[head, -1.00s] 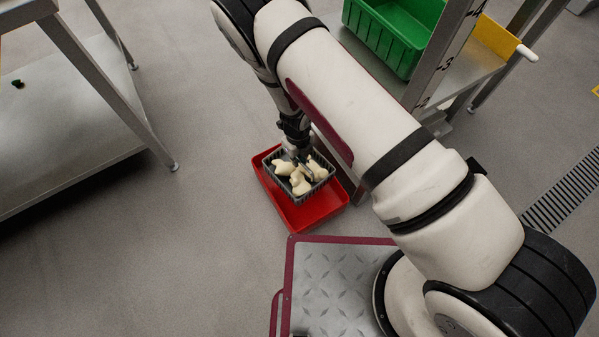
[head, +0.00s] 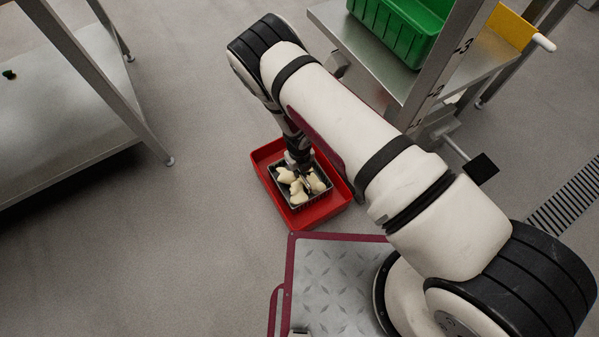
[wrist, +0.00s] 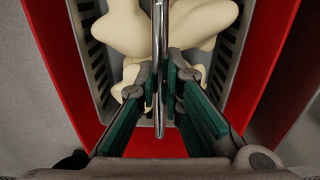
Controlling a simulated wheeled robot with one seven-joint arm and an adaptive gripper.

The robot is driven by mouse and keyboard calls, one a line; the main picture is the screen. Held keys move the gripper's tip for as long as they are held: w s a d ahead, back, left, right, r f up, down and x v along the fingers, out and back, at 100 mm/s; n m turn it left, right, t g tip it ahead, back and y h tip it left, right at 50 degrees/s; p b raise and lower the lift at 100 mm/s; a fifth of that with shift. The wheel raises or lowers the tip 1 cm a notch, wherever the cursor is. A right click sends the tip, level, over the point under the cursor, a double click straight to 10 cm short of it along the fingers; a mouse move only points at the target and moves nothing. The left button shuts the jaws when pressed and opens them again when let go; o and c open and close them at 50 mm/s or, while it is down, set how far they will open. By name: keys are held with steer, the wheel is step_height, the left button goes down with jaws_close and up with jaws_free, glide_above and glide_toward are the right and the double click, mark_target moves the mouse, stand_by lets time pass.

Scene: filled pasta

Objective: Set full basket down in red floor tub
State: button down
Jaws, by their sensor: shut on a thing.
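The dark grey slotted basket (head: 305,203) holds several pale pasta pieces (head: 297,184). It is over or inside the red tub (head: 340,205) on the floor, within the tub's outline. I cannot tell whether its base touches the tub floor. My gripper (head: 303,168) comes down from above into the basket. In the wrist view its green-padded fingers (wrist: 161,100) are shut on the basket's thin metal handle (wrist: 160,120). The basket's slotted wall (wrist: 98,60) and the red tub's walls (wrist: 65,85) show around the pasta (wrist: 165,28).
A metal rack (head: 395,82) with a green crate (head: 395,30) and a yellow bin (head: 508,22) stands to the right of the tub. A steel table (head: 70,120) is at the left. The floor between table and tub is clear.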

steer(key=shift+w+f, duration=0.1)
steer(key=shift+f, duration=0.05)
steer(key=c, duration=1.7)
jaws_free()
step_height(320, 180, up, 12)
steer(key=p, duration=0.5)
steer(key=shift+r, duration=0.2)
